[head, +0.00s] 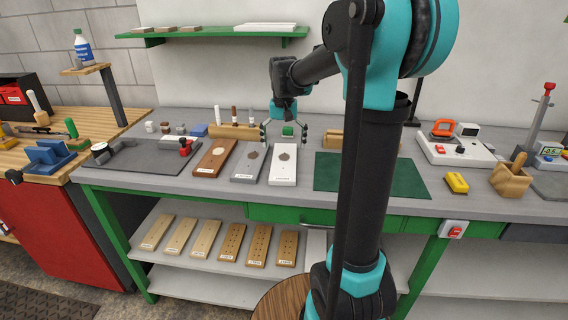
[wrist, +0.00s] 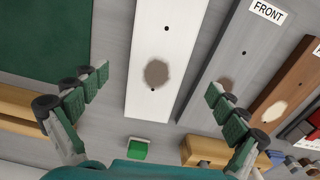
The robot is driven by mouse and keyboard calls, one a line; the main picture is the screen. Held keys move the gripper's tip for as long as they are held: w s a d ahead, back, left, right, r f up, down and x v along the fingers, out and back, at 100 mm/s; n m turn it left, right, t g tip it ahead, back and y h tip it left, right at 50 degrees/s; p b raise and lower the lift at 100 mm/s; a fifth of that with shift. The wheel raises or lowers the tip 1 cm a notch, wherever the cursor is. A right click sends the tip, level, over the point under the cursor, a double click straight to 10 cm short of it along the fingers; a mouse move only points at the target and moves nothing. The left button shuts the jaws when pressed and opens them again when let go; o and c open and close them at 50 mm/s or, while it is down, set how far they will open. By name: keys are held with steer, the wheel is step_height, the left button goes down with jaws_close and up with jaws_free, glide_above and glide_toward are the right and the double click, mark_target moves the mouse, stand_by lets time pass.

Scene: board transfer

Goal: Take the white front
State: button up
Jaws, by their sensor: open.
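The white front (head: 284,165) lies flat on the grey bench, rightmost of three boards, with a label at its near end and a brownish round mark. It also shows in the wrist view (wrist: 167,45), running between my fingers with dark holes in it. My gripper (head: 283,138) is open and empty above the far end of the white front. In the wrist view the two green-padded fingers (wrist: 157,83) stand wide apart, one on each side of the board. I cannot tell the exact height above it.
A grey front (head: 249,162) and a brown front (head: 215,158) lie just left of the white one. A small green block (wrist: 139,148) sits near its far end. A dark green mat (head: 370,176) lies to the right. Several boards rest on the shelf below.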

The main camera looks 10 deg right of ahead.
mark_target(284, 160)
step_height(284, 160, down, 5)
stand_by(0.3)
steer(key=shift+c, duration=0.2)
steer(key=c, duration=1.4)
